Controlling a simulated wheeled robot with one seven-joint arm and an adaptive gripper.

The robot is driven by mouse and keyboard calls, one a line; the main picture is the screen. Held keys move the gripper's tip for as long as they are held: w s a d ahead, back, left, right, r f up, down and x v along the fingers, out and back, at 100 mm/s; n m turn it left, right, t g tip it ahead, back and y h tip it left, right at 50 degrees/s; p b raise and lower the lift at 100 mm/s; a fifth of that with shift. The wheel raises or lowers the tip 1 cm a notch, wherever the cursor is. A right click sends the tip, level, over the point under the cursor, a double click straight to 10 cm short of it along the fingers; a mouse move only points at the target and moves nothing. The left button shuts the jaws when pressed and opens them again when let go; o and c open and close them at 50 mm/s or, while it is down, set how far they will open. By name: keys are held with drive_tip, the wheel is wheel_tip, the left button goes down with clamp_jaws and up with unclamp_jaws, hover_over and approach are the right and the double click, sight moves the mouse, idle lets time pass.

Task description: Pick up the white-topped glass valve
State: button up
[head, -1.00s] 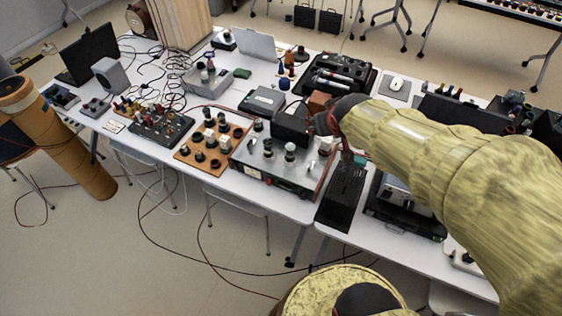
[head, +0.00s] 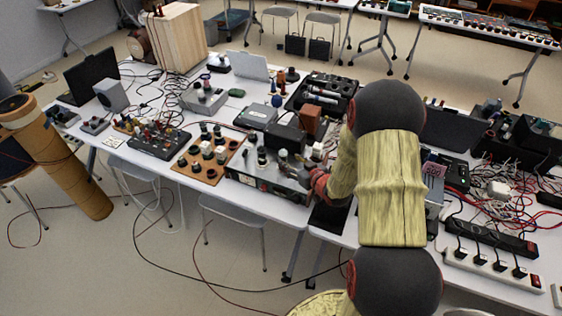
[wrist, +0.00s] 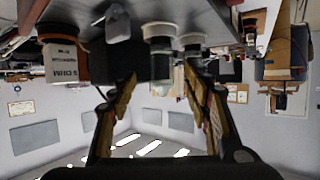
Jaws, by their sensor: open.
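Small upright valves stand on the grey metal chassis (head: 255,180) in the head view; one glass valve (head: 262,156) is near its left side. The wrist view is upside down. There a pale glass valve (wrist: 159,42) shows beyond and between my fingers, with a second valve (wrist: 191,42) just right of it. I cannot tell for certain which has the white top.
A box with printed lettering (wrist: 62,62) stands beside the valves in the wrist view. An orange-brown board with several knobs (head: 208,158) lies left of the chassis. A black box (head: 285,138) stands behind it. Cables and power strips (head: 490,240) crowd the right table.

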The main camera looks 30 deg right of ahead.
sight(286, 158)
drive_tip(key=x, duration=0.2)
drive_tip(key=b+x, duration=0.1)
drive_tip(key=x, duration=0.3)
drive_tip(key=shift+w+a+r+b, duration=0.1)
drive_tip(key=shift+w+r+b, duration=0.1)
drive_tip(key=shift+b, duration=0.1)
drive_tip(key=shift+s, duration=0.1)
drive_tip(key=shift+c, duration=1.2)
clamp_jaws()
